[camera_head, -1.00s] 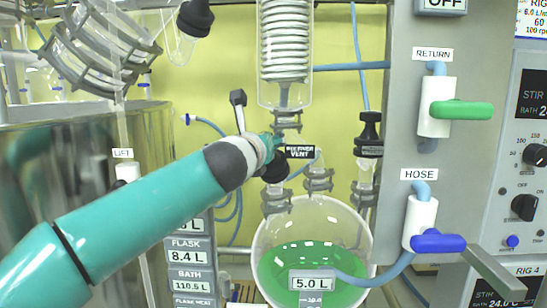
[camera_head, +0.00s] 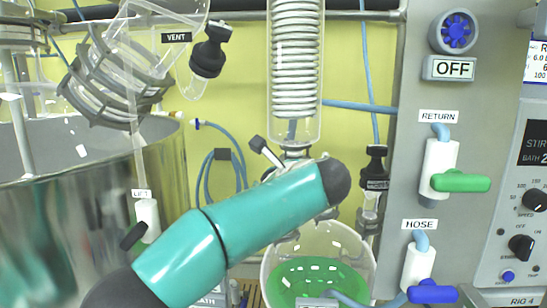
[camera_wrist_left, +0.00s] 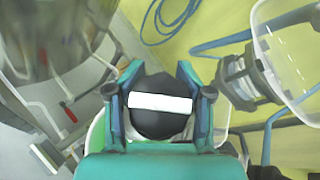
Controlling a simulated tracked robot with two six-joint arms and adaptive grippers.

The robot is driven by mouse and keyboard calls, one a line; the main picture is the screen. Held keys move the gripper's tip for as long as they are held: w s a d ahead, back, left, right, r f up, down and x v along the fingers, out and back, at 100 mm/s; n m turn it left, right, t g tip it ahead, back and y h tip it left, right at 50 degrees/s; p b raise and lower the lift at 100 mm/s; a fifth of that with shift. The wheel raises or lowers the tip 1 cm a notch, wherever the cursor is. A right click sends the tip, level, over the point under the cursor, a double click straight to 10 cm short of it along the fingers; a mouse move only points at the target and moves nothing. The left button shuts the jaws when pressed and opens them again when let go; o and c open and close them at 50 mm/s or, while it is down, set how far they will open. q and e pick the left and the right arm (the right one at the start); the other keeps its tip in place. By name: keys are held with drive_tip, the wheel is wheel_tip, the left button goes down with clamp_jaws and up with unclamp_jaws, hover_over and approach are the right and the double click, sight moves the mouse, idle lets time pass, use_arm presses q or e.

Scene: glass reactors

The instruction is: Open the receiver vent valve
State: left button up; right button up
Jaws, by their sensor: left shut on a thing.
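The receiver vent valve's black knob (camera_wrist_left: 155,122) shows in the left wrist view as a round dark cap with a white strip across it. My left gripper (camera_wrist_left: 158,78) has one teal finger on each side of the knob and is shut on it. In the head view, my teal left wrist covers the knob, its label and my fingers. The clear receiver flask (camera_head: 368,258) with green liquid stands just below. Whether the valve is open cannot be told. My right gripper is not in view.
The coiled glass condenser (camera_head: 296,70) hangs above my wrist. A black-capped fitting (camera_head: 375,165) stands to its right. The panel farther right carries a green-handled return valve (camera_head: 460,182) and a blue-handled hose valve (camera_head: 432,292). A large metal bath (camera_head: 75,240) stands at left.

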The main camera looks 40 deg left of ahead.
use_arm(q)
drive_tip(key=n+g+p, duration=0.1)
drive_tip(key=p, duration=0.2)
drive_tip(key=n+g+h+p, duration=0.1)
drive_tip(key=n+g+p, duration=0.1)
drive_tip(key=p, duration=0.2)
drive_tip(key=n+g+p, duration=0.2)
drive_tip(key=p, duration=0.1)
drive_tip(key=shift+s+r, duration=0.35)
drive_tip(key=shift+s+d+f+n+g+h, duration=0.1)
drive_tip(key=shift+f+n+g+h, duration=0.35)
drive_tip(key=shift+n, duration=0.45)
drive_tip(key=shift+s+d+n+g+h, duration=0.1)
drive_tip(key=shift+s+n+g+h, duration=0.1)
drive_tip(key=shift+n+g+h, duration=0.7)
drive_tip(key=shift+s+n, duration=0.1)
drive_tip(key=shift+n, duration=0.2)
drive_tip(key=o, duration=0.9)
drive_tip(key=shift+c, duration=0.2)
drive_tip(key=shift+o, duration=0.8)
drive_tip(key=shift+d+f+g, duration=0.1)
drive_tip(key=shift+f+g, duration=0.05)
drive_tip(key=shift+g, duration=0.1)
